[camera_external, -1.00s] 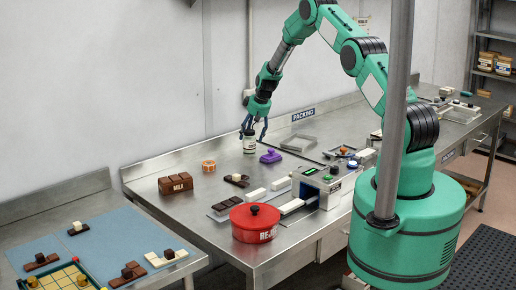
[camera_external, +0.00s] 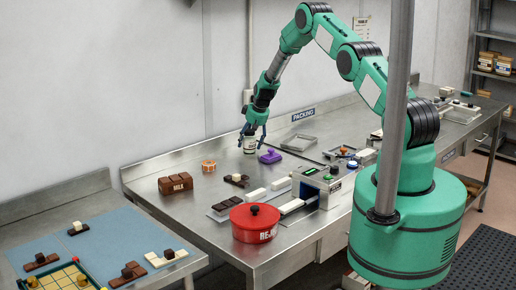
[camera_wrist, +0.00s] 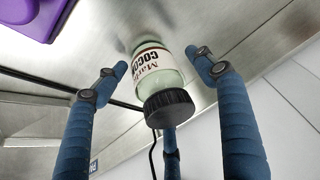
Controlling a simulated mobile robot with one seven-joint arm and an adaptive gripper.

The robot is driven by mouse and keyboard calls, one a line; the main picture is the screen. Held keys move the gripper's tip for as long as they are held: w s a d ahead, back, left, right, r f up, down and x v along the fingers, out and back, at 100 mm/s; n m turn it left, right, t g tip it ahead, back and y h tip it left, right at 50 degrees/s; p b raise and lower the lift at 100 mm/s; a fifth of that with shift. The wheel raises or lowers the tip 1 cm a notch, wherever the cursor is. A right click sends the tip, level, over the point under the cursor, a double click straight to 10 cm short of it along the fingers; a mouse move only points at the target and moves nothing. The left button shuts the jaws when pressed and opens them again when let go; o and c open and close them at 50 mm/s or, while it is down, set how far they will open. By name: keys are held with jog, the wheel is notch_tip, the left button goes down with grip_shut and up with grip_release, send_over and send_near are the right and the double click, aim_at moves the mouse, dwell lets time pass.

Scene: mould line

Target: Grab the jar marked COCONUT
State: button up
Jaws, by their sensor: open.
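The jar marked COCONUT (camera_wrist: 157,72) has pale green glass, a white label and a black lid. In the wrist view it stands on the steel bench between the blue fingers of my gripper (camera_wrist: 158,75), with clear gaps to the left and right fingers. A third finger shows below the lid. In the external view the jar (camera_external: 249,146) is at the back of the bench, partly hidden by my gripper (camera_external: 252,132). My gripper is open around or just above it; the exact height is hard to tell.
A purple object (camera_external: 270,156) stands close to the jar's right. An orange round tin (camera_external: 208,166) is to its left. A brown MILK block (camera_external: 176,183), a red pot (camera_external: 255,222) and a small conveyor machine (camera_external: 318,184) stand nearer the front. The wall is close behind.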

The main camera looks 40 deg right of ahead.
jog(key=shift+w+f, duration=0.1)
jog(key=shift+f, duration=0.15)
dwell(0.4)
jog(key=c, duration=1.3)
jog(key=shift+r, duration=0.2)
jog(key=shift+r+b, duration=0.7)
jog(key=shift+r, duration=4.2)
